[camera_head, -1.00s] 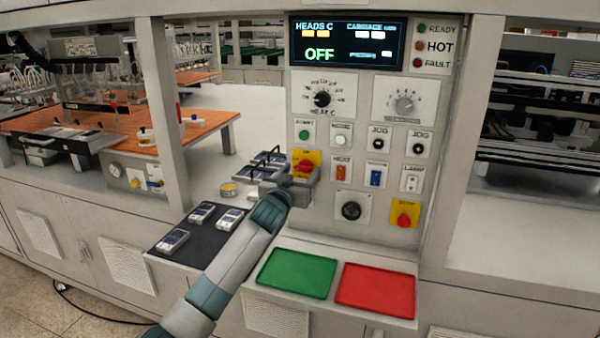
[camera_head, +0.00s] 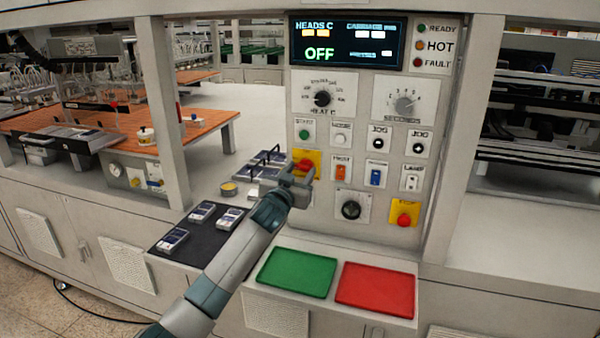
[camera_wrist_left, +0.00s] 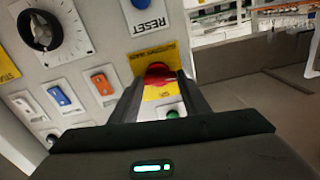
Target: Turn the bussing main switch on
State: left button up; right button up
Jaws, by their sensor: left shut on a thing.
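The main switch is a red rotary knob (camera_head: 304,166) on a yellow plate (camera_head: 314,154) at the left of the control panel. My left gripper (camera_head: 299,173) is at the knob, its fingers pointing into the panel. In the left wrist view the red knob (camera_wrist_left: 159,71) sits between the two fingers (camera_wrist_left: 161,88), and the gripper is shut on it. The fingers hide the knob's sides, and I cannot read its exact position. The display (camera_head: 347,42) above reads OFF. My right gripper is not in view.
A red stop button (camera_head: 403,219) on yellow, a black knob (camera_head: 351,209) and orange, blue and white rocker switches are close by. Below lie a green tray (camera_head: 297,273) and a red tray (camera_head: 375,289). A dark mat (camera_head: 176,255) with several small devices lies left.

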pick_arm(q)
jog(key=m, duration=0.4)
jog(key=shift+p, duration=0.3)
jog(key=m+p, duration=0.1)
jog(key=m, duration=0.3)
jog(key=shift+m, duration=0.3)
jog(key=m+p, duration=0.1)
jog(key=m, duration=0.3)
jog(key=shift+d+m, duration=0.1)
jog(key=shift+m, duration=0.2)
jog(key=m+p, duration=0.1)
jog(key=m, duration=0.2)
jog(key=shift+d, duration=0.1)
jog(key=shift+s+m, duration=0.1)
jog(key=shift+m, duration=0.3)
jog(key=o, duration=1)
jog(key=shift+o, duration=0.2)
jog(key=shift+s, duration=0.1)
